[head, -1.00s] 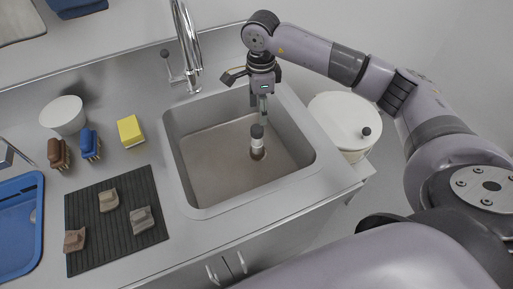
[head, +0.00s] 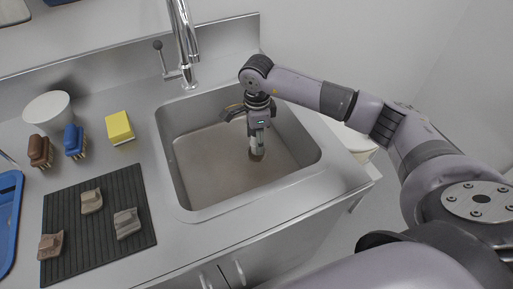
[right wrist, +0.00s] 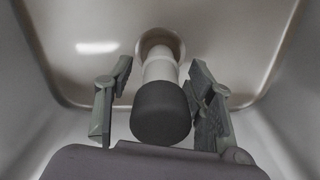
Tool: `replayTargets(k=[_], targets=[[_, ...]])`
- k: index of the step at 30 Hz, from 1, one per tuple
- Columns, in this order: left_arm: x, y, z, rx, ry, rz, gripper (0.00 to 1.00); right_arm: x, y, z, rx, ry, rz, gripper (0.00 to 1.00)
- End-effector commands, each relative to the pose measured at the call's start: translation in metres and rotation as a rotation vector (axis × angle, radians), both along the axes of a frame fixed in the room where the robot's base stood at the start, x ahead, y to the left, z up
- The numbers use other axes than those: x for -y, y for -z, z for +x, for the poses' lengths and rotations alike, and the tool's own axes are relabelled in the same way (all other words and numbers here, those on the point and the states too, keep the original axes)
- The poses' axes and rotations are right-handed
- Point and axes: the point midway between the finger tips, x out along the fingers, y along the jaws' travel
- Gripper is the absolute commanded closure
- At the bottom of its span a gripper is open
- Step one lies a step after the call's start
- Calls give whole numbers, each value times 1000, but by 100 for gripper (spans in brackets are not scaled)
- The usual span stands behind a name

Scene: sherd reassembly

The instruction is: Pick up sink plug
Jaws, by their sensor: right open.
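The sink plug (right wrist: 160,112) is a tall standing piece with a dark rounded top and a pale stem. It stands in the drain at the sink bottom. My right gripper (head: 256,147) points down into the sink in the head view and hides most of the plug there. In the right wrist view the gripper (right wrist: 161,75) is open, with one finger on each side of the plug and a gap on both sides. My left gripper is not in view.
The sink (head: 190,203) has raised walls around my right gripper, with a tap (head: 184,45) behind. On the left counter are a yellow sponge (head: 119,127), brushes (head: 75,141), a white bowl (head: 48,108) and a dark mat (head: 135,188) with several sherds. A white lidded bin is partly hidden at right.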

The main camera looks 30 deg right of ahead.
Motion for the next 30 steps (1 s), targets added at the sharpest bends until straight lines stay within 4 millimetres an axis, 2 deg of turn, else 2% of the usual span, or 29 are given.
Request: replayTargets(k=[6,27,30], targets=[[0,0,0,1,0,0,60,0,0,1,2,0,0,52],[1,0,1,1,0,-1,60,0,-1,1,2,1,0,98],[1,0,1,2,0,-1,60,0,-1,1,2,1,0,100]])
